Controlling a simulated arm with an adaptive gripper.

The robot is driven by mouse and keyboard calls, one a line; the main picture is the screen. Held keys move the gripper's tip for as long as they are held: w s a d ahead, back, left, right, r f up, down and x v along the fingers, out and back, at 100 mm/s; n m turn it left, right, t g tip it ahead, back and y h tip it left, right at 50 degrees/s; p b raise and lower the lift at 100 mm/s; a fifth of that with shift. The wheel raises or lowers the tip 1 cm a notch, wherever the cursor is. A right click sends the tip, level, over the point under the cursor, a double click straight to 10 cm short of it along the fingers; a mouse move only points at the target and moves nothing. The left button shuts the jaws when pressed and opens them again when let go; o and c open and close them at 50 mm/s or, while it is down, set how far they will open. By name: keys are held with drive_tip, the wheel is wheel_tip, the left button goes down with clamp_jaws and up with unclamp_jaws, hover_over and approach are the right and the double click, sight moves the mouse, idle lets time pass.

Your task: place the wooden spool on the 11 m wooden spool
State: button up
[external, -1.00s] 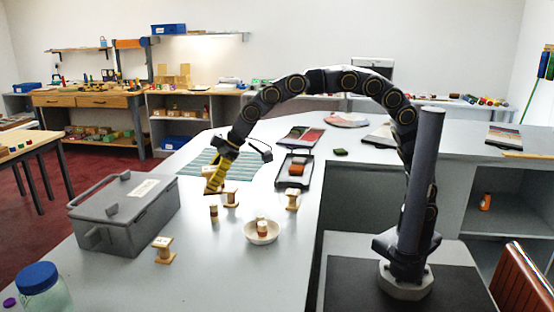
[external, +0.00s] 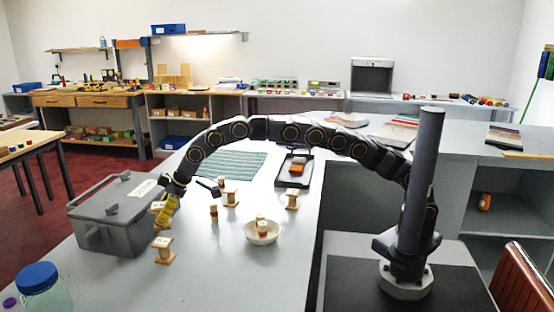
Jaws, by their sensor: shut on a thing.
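My gripper (external: 166,219) has yellow fingers and is at the left of the counter, beside the grey box. It is shut on a pale wooden spool (external: 157,207), which is partly hidden by the fingers. Just below stands another wooden spool (external: 163,256), upright on the counter with a label on top. The held spool is above it and apart from it, as far as I can tell. Two more wooden spools stand further right, one near the middle (external: 230,200) and one near the counter's right edge (external: 292,203). The lengths on the labels are too small to read.
A grey lidded box (external: 110,235) stands close left of my gripper. A small brown-and-cream spool (external: 214,213) and a white bowl (external: 275,236) holding another stand to the right. A black tray (external: 284,180) and striped cloth (external: 235,162) lie behind.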

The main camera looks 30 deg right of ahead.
sight(160, 229)
drive_tip(key=shift+x, duration=0.95)
drive_tip(key=shift+w+f, duration=0.1)
drive_tip(key=shift+f, duration=1.2)
drive_tip(key=shift+f, duration=0.1)
drive_tip(key=o, duration=1.1)
drive_tip(key=shift+c, duration=0.2)
drive_tip(key=v, duration=1.2)
drive_tip(key=shift+d, duration=0.1)
